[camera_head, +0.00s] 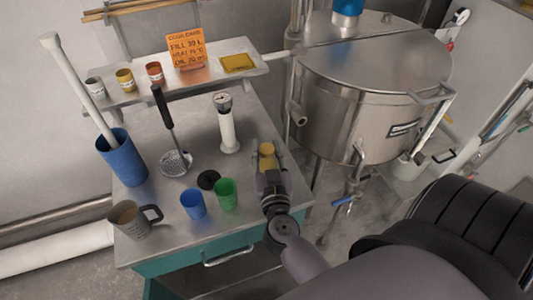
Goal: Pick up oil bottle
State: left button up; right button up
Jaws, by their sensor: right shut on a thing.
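A small yellow bottle-like thing (267,154), which I take to be the oil bottle, shows at the right side of the metal table. My right gripper (268,168) is shut on it, reaching in from the lower right. The gripper hides its lower part, so I cannot tell whether it touches the table. My left gripper is not in view.
The metal table (255,107) also holds a blue cup (193,204), a green cup (227,194), a mug (132,220), a ladle (175,162), a blue container (121,160) and a white cylinder with a gauge (227,130). A large steel tank (345,110) stands close on the right.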

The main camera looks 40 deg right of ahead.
grip_shut()
dwell(0.5)
